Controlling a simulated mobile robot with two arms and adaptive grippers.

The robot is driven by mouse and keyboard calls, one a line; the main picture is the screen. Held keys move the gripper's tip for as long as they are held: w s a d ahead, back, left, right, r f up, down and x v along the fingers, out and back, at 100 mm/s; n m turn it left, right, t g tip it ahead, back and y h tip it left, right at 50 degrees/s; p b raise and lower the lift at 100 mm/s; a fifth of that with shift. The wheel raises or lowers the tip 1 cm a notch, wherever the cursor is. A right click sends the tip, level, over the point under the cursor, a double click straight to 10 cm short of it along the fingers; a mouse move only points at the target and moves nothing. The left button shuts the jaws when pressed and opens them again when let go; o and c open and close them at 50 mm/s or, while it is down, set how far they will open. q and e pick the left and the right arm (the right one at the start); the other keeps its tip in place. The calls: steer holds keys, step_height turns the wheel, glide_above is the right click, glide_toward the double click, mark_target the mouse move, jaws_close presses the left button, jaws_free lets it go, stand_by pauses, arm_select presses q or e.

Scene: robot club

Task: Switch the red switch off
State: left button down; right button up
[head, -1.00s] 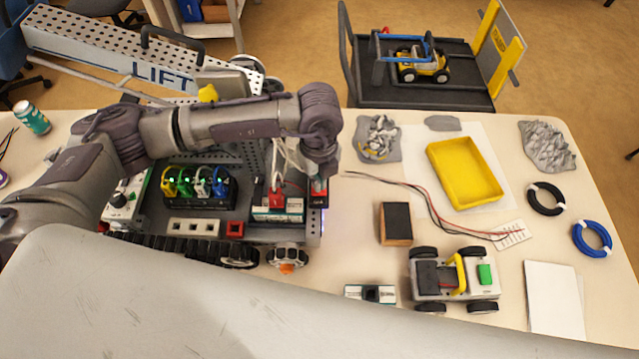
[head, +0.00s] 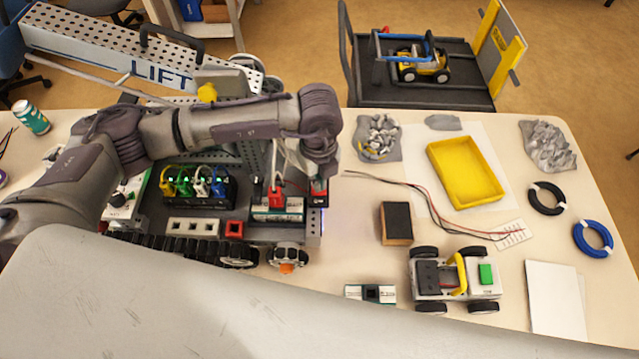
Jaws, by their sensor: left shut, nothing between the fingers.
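A small red part on a black housing, which looks like the red switch (head: 319,186), sits at the right end of the tracked robot's deck (head: 148,212). My left arm reaches in from the left over this robot, and its wrist points down above that part. My left gripper (head: 317,178) is shut and empty, right at the red part. The wrist hides most of the fingers and part of the switch, so I cannot tell whether they touch or which way the switch is set. My right gripper is not in view.
A red plug (head: 277,199) with wires stands just left of the switch, on a battery block. Coloured plugs (head: 196,184) with green lights and a red square part (head: 234,229) are further left. A black-topped block (head: 396,223) and a small wheeled car (head: 455,280) lie to the right.

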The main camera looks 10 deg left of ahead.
arm_select(q)
steer(key=shift+f+b, duration=0.85)
steer(key=shift+f, duration=0.1)
stand_by(0.3)
steer(key=shift+r, duration=0.1)
steer(key=shift+r+p, duration=0.7)
steer(key=shift+r, duration=0.1)
steer(key=shift+r+p, duration=1.5)
steer(key=shift+r, duration=1.15)
steer(key=shift+s+f, duration=0.1)
